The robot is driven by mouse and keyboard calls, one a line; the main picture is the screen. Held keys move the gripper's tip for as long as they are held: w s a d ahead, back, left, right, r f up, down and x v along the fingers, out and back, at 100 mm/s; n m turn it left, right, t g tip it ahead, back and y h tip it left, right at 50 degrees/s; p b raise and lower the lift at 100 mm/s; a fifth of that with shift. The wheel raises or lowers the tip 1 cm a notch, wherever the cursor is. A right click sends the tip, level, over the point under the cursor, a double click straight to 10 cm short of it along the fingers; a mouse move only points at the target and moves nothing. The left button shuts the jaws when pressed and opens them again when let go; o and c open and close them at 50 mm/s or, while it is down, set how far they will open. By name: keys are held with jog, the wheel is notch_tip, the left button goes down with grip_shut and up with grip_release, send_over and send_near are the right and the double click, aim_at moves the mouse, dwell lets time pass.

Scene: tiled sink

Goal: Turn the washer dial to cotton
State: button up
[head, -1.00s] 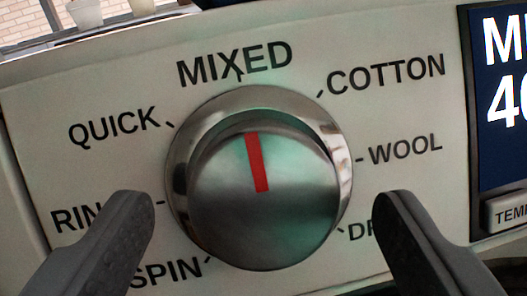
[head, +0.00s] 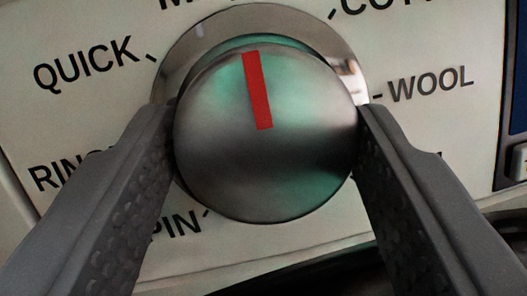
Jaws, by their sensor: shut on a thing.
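The washer dial (head: 265,165) is a round silver knob with a red pointer mark (head: 257,90), in the middle of the head view. The mark points up, slightly left, towards the MIXED label, which is mostly cut off at the top edge. The COTTON label (head: 385,5) is partly cut off at the top right, and its tick is up and right of the knob. My gripper (head: 265,130) is shut on the dial, with one dark finger on its left side and one on its right.
The pale panel (head: 110,110) carries QUICK and partly hidden labels on the left, and WOOL (head: 432,84) on the right. A dark blue display edge (head: 519,80) is at the far right. A dark curved shape (head: 330,280) lies below the panel.

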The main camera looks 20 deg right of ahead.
jog(key=m+g+p, duration=0.1)
jog(key=m, duration=0.2)
jog(key=m+g+h, duration=0.1)
jog(key=m, duration=0.2)
jog(key=shift+p, duration=0.4)
jog(key=shift+r+m+g+h, duration=0.1)
jog(key=shift+m+g+h, duration=0.35)
jog(key=shift+m, duration=0.75)
jog(key=shift+m+g+p, duration=0.25)
jog(key=shift+m+p, duration=0.15)
jog(key=shift+m, duration=0.4)
jog(key=o, duration=1)
jog(key=shift+c, duration=0.2)
jog(key=shift+a, duration=0.1)
